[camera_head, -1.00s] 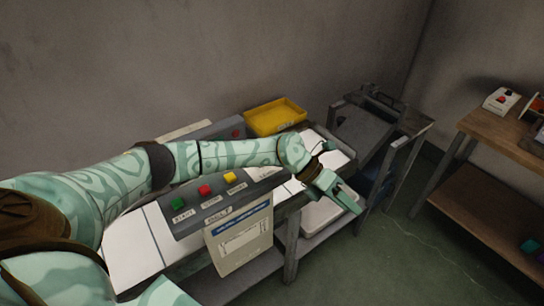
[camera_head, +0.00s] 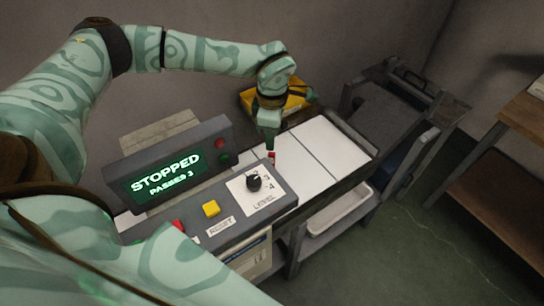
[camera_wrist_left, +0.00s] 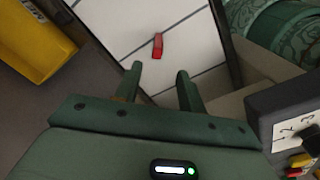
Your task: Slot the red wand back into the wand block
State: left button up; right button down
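A short red piece (camera_head: 272,158), likely the red wand, is at the white belt just below my left gripper (camera_head: 269,143). The left wrist view shows the red piece (camera_wrist_left: 158,45) against the white surface, beyond the fingertips. My left gripper (camera_wrist_left: 158,76) points down there with its two fingers apart and nothing between them. I cannot tell whether the red piece lies flat or stands. I cannot make out the wand block in either view. My right gripper is out of view.
A control panel (camera_head: 190,228) with a yellow button and level knob stands in front of the belt (camera_head: 325,143). Its screen (camera_head: 165,178) reads STOPPED, PASSES 1 or 3. A yellow bin (camera_head: 296,103) is behind the gripper. A grey cart (camera_head: 385,115) stands at the right.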

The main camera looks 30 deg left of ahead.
aim_at(272, 160)
pick_arm(q)
jog(key=f+b, duration=0.1)
jog(key=f, duration=0.5)
jog(key=shift+w, duration=0.2)
jog(key=shift+f, duration=0.4)
jog(key=f, duration=0.1)
jog(key=f+b, duration=0.1)
jog(key=f, duration=0.3)
jog(key=shift+a+f, duration=0.1)
jog(key=shift+a, duration=0.15)
jog(key=shift+c, duration=0.3)
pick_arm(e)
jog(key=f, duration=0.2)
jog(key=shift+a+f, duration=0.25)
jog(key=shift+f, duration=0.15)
pick_arm(q)
grip_shut()
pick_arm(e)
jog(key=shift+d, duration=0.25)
